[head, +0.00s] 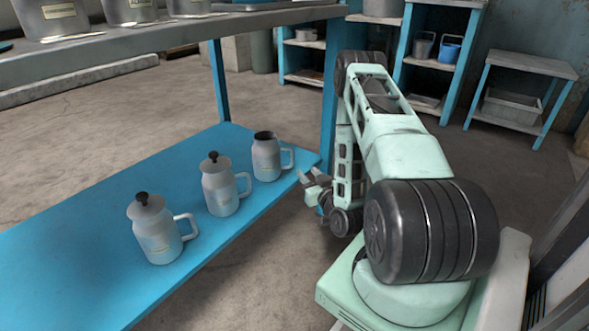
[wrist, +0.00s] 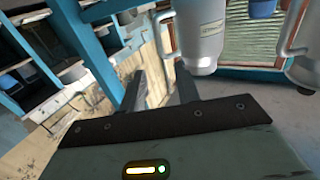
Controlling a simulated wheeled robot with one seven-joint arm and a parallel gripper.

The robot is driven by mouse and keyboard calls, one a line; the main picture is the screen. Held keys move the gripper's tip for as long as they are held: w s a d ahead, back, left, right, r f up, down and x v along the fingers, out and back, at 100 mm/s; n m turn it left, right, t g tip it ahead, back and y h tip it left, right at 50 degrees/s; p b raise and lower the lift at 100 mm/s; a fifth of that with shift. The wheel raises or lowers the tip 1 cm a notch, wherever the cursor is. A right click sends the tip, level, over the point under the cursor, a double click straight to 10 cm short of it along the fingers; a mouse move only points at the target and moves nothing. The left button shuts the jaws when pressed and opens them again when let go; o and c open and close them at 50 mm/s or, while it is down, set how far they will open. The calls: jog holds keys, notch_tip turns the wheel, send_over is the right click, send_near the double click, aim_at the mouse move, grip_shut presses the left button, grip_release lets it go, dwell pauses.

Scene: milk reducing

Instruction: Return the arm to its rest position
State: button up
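My arm is folded at the right of the head view, and my gripper (head: 312,180) hangs beside the right end of the blue lower shelf. In the wrist view the two fingers of my gripper (wrist: 160,88) stand apart with an empty gap between them. Three grey jugs stand in a row on the shelf: a lidded near jug (head: 156,232), a lidded middle jug (head: 219,190) and a lidless far jug (head: 266,160). The far jug is closest to my gripper. A jug (wrist: 199,32) shows beyond the fingers in the wrist view, apart from them.
The blue shelf (head: 75,270) lies under a grey upper shelf (head: 120,50) that holds several metal pots (head: 50,18). A blue post (head: 328,100) rises near my arm. A small blue table (head: 530,68) and shelving with buckets (head: 449,50) stand at the back. Floor is open between them.

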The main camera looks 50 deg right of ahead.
jog(key=w+a+r+n+g+y, duration=0.1)
jog(key=w, duration=0.1)
jog(key=w+a+r+n+y, duration=0.1)
jog(key=w+a, duration=0.1)
jog(key=w+a+n+g+y, duration=0.1)
jog(key=w+y, duration=0.1)
jog(key=w, duration=0.1)
jog(key=shift+w+a+r+g, duration=0.1)
jog(key=shift+a+r+g, duration=0.2)
jog(key=shift+a+r, duration=0.1)
jog(key=s+a+r+n+g+y, duration=0.1)
jog(key=s+a+r+g, duration=0.3)
jog(key=a, duration=0.4)
jog(key=s+a+r+n+g+y, duration=0.1)
jog(key=a+r+g+y, duration=0.1)
jog(key=a+r+g, duration=0.35)
jog(key=s+a+r+n+g+p, duration=0.1)
jog(key=s+a+r+n+p, duration=0.15)
jog(key=s+a+r, duration=0.4)
jog(key=s+a+r+n+g+y+p, duration=0.15)
jog(key=s+a+r+p, duration=0.25)
jog(key=s+a, duration=0.55)
jog(key=s+a+r+n+g+h+p, duration=0.15)
jog(key=s+a+r+n+p, duration=0.3)
jog(key=a, duration=0.55)
notch_tip(320, 180, up, 39)
jog(key=m+y+p, duration=0.1)
jog(key=p, duration=3.5)
jog(key=shift+s+f, duration=0.2)
jog(key=shift+s, duration=0.25)
